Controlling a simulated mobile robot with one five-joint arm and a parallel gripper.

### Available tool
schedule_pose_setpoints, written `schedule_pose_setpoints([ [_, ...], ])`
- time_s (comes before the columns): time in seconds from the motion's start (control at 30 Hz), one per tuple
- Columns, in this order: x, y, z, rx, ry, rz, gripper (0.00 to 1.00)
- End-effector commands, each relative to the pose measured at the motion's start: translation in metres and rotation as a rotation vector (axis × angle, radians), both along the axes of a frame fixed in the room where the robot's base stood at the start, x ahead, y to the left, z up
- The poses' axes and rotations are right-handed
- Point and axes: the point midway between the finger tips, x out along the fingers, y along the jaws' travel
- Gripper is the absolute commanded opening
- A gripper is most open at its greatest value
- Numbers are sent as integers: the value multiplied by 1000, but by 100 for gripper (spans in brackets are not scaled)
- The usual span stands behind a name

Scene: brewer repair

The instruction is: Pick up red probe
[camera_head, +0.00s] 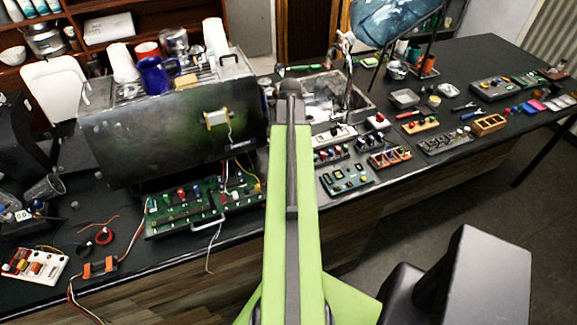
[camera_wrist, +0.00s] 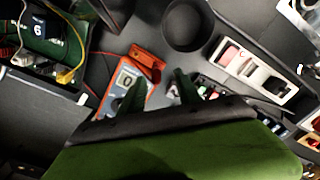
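I cannot pick out a red probe for certain in either view. In the head view, a red-handled tool (camera_head: 408,115) lies on the right part of the counter, and a red wire coil (camera_head: 103,236) lies at the left. In the wrist view, an orange multimeter (camera_wrist: 152,62) with a small display lies on the dark counter, partly behind the left finger. My gripper (camera_wrist: 159,88) is open, its two green fingers apart over the multimeter and the bare counter beside it. Nothing shows held between them. In the head view my arm hides the gripper.
The metal brewer (camera_head: 175,130) stands left of my arm, with a green circuit board (camera_head: 185,212) before it. A white switch panel (camera_wrist: 257,72) and a dark round cup (camera_wrist: 187,25) are near the gripper. Parts crowd the counter on the right.

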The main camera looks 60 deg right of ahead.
Motion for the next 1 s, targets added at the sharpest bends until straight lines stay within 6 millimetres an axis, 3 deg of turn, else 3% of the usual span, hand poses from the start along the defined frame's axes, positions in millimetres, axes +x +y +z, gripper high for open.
schedule_pose_setpoints([
  [0.27, 0, 7, -49, 0, 0, 1, 39],
  [0.53, 1, 7, -49, 0, 0, 1, 39],
  [0.83, 1, 7, -49, 0, 0, 2, 2],
  [1.0, 1, 7, -49, 0, 0, 2, 0],
])
